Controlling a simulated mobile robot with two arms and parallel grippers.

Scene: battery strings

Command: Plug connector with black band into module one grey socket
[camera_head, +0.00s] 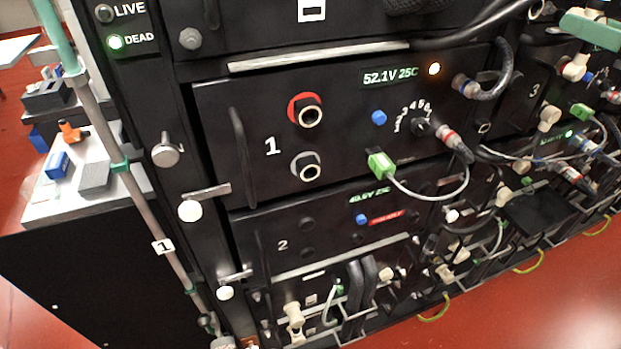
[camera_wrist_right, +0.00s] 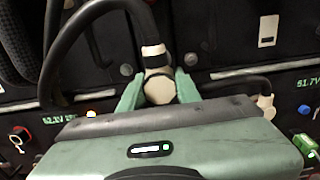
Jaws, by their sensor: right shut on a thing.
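Module one's grey socket (camera_head: 305,167) sits on the black front panel marked 1, below the red-ringed socket (camera_head: 306,110). The grey socket looks empty. My right gripper (camera_head: 578,52) is at the upper right of the head view, well to the right of both sockets. It is shut on a beige connector (camera_wrist_right: 159,86), which also shows in the head view (camera_head: 574,70). A thick black cable with a pale band runs up from this connector in the wrist view. My left gripper is not in view.
A green plug with a white lead (camera_head: 380,163) and a connector with a red band (camera_head: 453,141) are on module one's right side. The black handle (camera_head: 243,157) stands left of the sockets. Module two (camera_head: 330,232) is below. Several cables crowd the right.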

